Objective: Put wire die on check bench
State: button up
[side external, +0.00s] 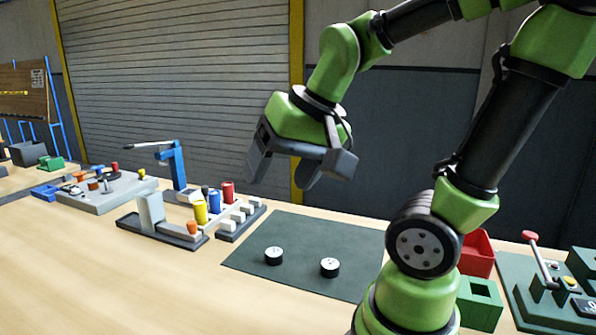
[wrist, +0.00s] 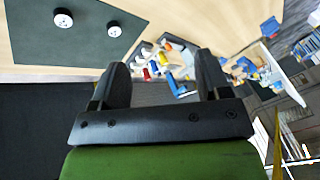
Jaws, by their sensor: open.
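Two short round pieces with white tops and black sides stand apart on a dark green mat (side external: 300,232): a left one (side external: 273,256) and a right one (side external: 329,268). I cannot tell which, if either, is the wire die. In the wrist view both pieces, one (wrist: 63,18) and the other (wrist: 114,29), show at the upper left. My gripper (side external: 283,174) is open, empty and tilted, well above the table behind the mat. Its two fingers also show apart in the wrist view (wrist: 162,66). I cannot tell which surface is the check bench.
Left of the mat stand a grey stand (side external: 150,208), yellow (side external: 200,212), blue (side external: 214,201) and red (side external: 228,191) cylinders and a blue post (side external: 178,165). Red (side external: 478,252) and green (side external: 480,303) bins and a lever fixture (side external: 545,275) are at right. The front left table is clear.

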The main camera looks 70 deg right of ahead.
jog(key=s+a+r+n+t+y, duration=0.1)
jog(key=s+a+r+n+y, duration=0.1)
jog(key=s+a+n, duration=0.2)
jog(key=shift+a+t, duration=0.3)
jog(key=shift+a, duration=0.2)
